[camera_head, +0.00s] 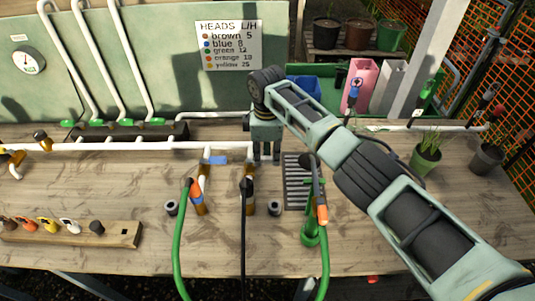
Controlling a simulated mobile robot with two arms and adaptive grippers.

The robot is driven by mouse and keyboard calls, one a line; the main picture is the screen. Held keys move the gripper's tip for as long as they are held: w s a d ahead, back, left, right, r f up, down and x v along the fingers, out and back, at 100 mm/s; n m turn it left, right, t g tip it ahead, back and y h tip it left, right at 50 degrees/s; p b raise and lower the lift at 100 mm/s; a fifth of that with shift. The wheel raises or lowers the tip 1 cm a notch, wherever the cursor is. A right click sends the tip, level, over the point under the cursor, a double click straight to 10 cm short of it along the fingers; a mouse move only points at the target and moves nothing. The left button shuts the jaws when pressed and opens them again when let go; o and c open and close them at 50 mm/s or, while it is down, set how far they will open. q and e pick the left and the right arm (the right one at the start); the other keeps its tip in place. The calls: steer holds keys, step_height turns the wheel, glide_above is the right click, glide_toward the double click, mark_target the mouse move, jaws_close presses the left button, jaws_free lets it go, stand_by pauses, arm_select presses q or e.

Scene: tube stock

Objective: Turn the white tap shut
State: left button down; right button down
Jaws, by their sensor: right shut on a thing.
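A white pipe (140,146) runs along the bench and ends behind my right gripper (266,158). The gripper points down at the pipe's right part, above a brass-coloured fitting (249,207) with a black hose. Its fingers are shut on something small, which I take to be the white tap. The tap itself is hidden by the fingers, so its angle cannot be seen. A blue tap handle (216,160) shows on the branch to the left, apart from the gripper. My left gripper is not in view.
A green hose (178,240) and the black hose (243,240) hang over the bench's front edge. A wooden rack (120,235) with coloured heads is at the left. Potted plants (427,160) stand right.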

mark_target(267, 157)
steer(key=c, duration=1.7)
jaws_free()
steer(key=shift+r, duration=0.1)
step_height(267, 157, up, 12)
steer(key=shift+f, duration=0.1)
